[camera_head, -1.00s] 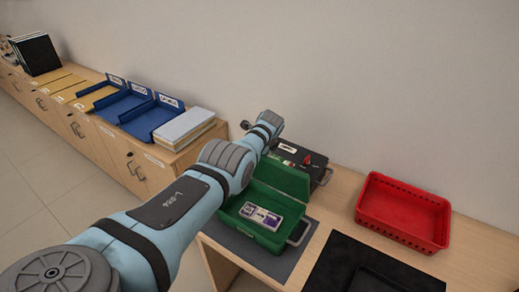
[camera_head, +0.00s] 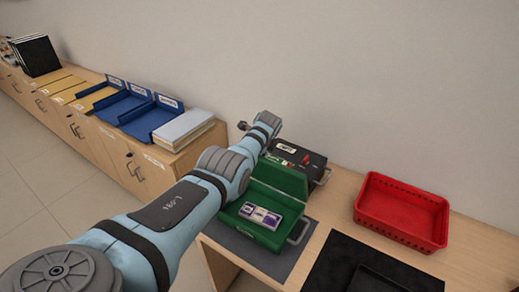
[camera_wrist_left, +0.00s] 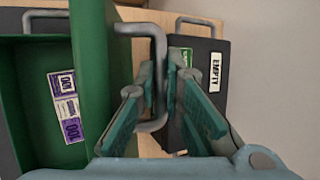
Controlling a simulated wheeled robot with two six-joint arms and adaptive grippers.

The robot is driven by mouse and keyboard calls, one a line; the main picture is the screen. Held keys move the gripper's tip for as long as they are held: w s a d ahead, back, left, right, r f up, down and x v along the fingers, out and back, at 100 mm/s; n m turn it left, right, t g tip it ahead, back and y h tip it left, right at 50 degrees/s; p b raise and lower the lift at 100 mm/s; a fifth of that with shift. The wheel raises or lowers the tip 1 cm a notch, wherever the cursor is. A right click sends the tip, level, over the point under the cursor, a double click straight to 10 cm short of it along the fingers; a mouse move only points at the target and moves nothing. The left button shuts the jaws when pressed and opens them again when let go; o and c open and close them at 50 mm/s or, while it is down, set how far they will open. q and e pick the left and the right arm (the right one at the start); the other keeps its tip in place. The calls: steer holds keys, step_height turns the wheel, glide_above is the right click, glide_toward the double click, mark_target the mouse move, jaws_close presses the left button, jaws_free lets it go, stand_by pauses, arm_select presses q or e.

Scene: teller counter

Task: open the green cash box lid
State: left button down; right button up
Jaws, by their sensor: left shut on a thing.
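The green cash box (camera_head: 247,229) stands on the counter with its lid (camera_head: 280,177) raised at the back. Its inside is visible, with a purple-and-white banknote bundle (camera_head: 261,214) in it. The bundle also shows in the left wrist view (camera_wrist_left: 66,106), left of the upright lid (camera_wrist_left: 92,65). My left gripper (camera_wrist_left: 168,76) is shut on the grey metal lid handle (camera_wrist_left: 152,126), on the lid's outer side. In the head view my left arm hides the gripper and the handle. My right gripper is not in view.
A black box (camera_head: 314,162) marked EMPTY stands close behind the lid. A grey mat (camera_head: 225,236) lies under the cash box. A red basket (camera_head: 402,213) and a black tray (camera_head: 340,262) are to the right. Blue trays (camera_head: 128,103) are on the left cabinet.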

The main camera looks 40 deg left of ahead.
arm_select(q)
steer(key=shift+s+f, duration=0.1)
steer(key=shift+f, duration=0.05)
steer(key=c, duration=2)
jaws_free()
steer(key=shift+a, duration=0.15)
steer(key=shift+o, duration=0.2)
steer(key=shift+w+a+f, duration=0.15)
steer(key=shift+w, duration=0.05)
steer(key=shift+d+r, duration=0.2)
steer(key=shift+r, duration=0.15)
steer(key=v, duration=1.1)
steer(key=shift+s+r, duration=0.1)
steer(key=shift+s, duration=0.15)
steer(key=shift+w, duration=0.1)
